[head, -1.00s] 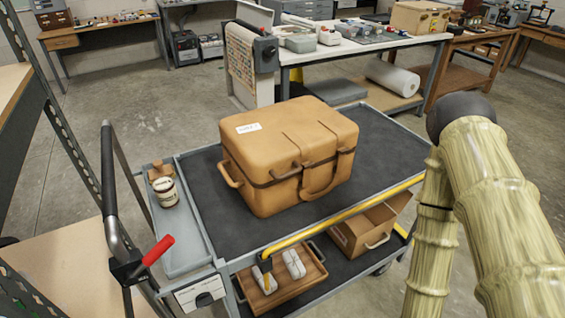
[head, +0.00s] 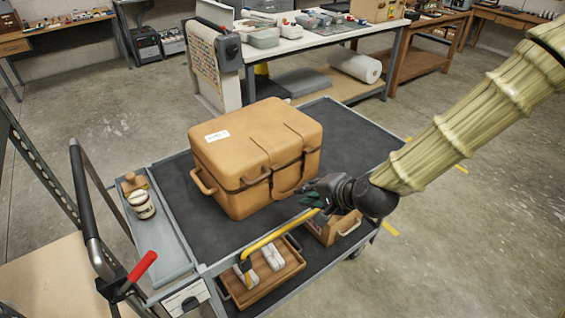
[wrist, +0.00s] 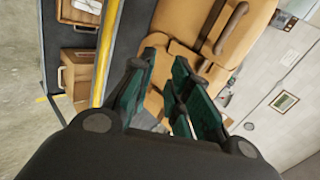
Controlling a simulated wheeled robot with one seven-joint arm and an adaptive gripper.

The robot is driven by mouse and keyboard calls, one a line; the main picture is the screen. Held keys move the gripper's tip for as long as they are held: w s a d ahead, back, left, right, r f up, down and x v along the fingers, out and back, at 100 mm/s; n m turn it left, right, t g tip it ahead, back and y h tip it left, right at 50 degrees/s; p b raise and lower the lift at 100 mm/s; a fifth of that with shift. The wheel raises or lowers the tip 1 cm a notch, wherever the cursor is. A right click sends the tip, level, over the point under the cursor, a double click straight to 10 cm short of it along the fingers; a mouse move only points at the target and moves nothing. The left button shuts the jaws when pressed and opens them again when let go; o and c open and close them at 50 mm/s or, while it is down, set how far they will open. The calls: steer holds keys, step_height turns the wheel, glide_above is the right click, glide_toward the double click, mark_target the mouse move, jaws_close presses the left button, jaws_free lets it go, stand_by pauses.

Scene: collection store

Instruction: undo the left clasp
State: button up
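The tan case (head: 235,155) stands closed on the cart's dark top, with a white label on its lid. Two straps run down from the lid over its front. The left clasp (head: 268,172) is at the left strap near the lid seam; its exact state is too small to tell. My gripper (head: 312,190) is just off the case's front right, close to the front handle (head: 288,184). In the wrist view, my gripper (wrist: 165,68) has its teal-padded fingers apart with nothing between them. The case front (wrist: 185,20) lies beyond the fingertips, partly hidden by them.
The cart (head: 350,150) has a yellow rail (head: 275,235) along its front edge below my gripper. A side tray (head: 165,230) holds a jar (head: 141,204). Wooden trays (head: 265,285) sit on the lower shelf. A white-topped bench (head: 290,45) stands behind. Open cart top lies right of the case.

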steer(key=t, duration=0.1)
glide_toward(279, 167)
steer(key=shift+m+y, duration=0.3)
steer(key=shift+m, duration=0.1)
steer(key=shift+d+f+p+x, duration=0.15)
steer(key=shift+p+x, duration=0.6)
steer(key=shift+x, duration=1.35)
steer(key=shift+d+f+p+x, duration=0.1)
steer(key=shift+p+x, duration=0.65)
steer(key=shift+x, duration=1.3)
jaws_close()
